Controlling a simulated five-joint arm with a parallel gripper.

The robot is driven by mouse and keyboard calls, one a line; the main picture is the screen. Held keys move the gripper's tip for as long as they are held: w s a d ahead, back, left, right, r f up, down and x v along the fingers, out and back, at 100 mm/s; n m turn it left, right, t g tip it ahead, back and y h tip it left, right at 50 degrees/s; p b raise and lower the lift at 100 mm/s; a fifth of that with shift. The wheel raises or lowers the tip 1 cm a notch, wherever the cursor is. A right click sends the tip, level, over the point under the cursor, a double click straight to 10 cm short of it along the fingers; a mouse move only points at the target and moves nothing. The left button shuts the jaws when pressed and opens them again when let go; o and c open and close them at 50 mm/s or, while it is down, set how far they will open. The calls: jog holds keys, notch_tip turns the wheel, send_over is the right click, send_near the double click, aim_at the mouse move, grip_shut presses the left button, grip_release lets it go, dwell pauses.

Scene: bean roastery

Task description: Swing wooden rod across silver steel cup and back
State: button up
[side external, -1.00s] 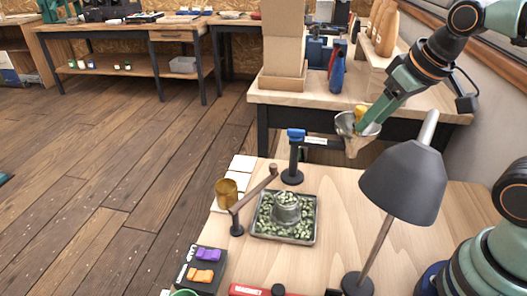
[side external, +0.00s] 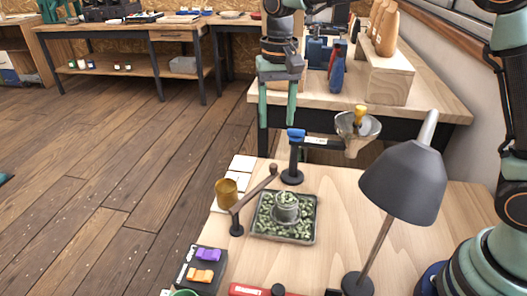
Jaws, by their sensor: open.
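The wooden rod (side external: 256,190) is a brown bar on a short black post, with a rounded knob at its far end. It lies to the left of the silver steel cup (side external: 287,213), apart from it. The cup stands in a shallow metal tray (side external: 258,236) and has pale green beans up at its rim. More beans lie around it in the tray. My gripper (side external: 277,120) is open and empty, its fingers pointing down, high in the picture above the rod and cup.
A steel funnel (side external: 372,127) with a yellow knob sits on a black stand with a blue clamp (side external: 296,135). A grey lamp (side external: 403,182) stands right of the tray. An amber jar (side external: 227,192) stands left of the rod. Bare table lies between tray and lamp.

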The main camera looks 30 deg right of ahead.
aim_at(273, 165)
notch_tip(273, 165, down, 12)
jog(key=shift+w+a+f, duration=0.1)
jog(key=shift+a+f, duration=0.05)
jog(key=shift+f, duration=0.1)
dwell(0.4)
grip_shut()
jog(key=shift+r, duration=0.1)
dwell(1.2)
